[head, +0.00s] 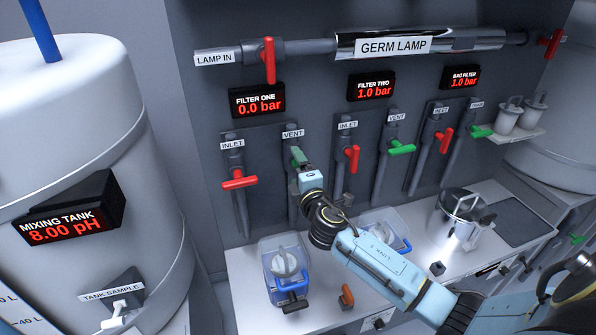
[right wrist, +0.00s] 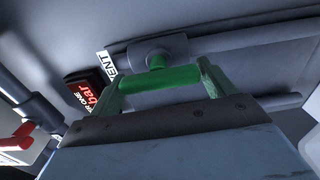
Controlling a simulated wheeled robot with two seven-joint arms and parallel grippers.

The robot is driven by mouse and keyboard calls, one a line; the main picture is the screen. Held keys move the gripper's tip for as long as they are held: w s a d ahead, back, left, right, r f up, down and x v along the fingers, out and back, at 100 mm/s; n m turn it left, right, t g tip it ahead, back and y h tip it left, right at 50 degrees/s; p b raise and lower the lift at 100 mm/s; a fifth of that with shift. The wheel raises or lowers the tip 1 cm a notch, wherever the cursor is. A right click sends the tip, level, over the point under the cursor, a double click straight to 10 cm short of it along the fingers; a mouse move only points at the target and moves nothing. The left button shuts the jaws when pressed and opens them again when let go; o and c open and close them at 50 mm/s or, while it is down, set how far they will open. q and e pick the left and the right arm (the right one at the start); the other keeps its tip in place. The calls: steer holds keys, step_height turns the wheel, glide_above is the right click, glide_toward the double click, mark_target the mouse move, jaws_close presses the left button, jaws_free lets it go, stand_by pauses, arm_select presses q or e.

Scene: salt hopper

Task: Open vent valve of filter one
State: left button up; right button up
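The vent valve of filter one has a green handle (head: 298,157) under the VENT label (head: 293,134). In the head view the handle points nearly along its pipe. My right gripper (head: 302,168) is at this handle and partly hides it. In the right wrist view the green handle (right wrist: 160,79) lies parallel to the pipe, between the two wide-apart fingers of my right gripper (right wrist: 160,85). The fingers are at the handle's two ends; firm contact cannot be told. The filter one display (head: 258,103) reads 0.0 bar. My left gripper is not in view.
The filter one inlet has a red handle (head: 239,183) turned across its pipe, left of the gripper. The filter two inlet handle (head: 352,158) is close on the right. Clear containers (head: 287,270) and a metal pot (head: 458,215) stand on the bench below.

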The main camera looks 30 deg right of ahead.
steer(key=o, duration=0.3)
steer(key=b+v, duration=0.1)
steer(key=v, duration=1.2)
steer(key=shift+s, duration=0.15)
steer(key=shift+a, duration=0.1)
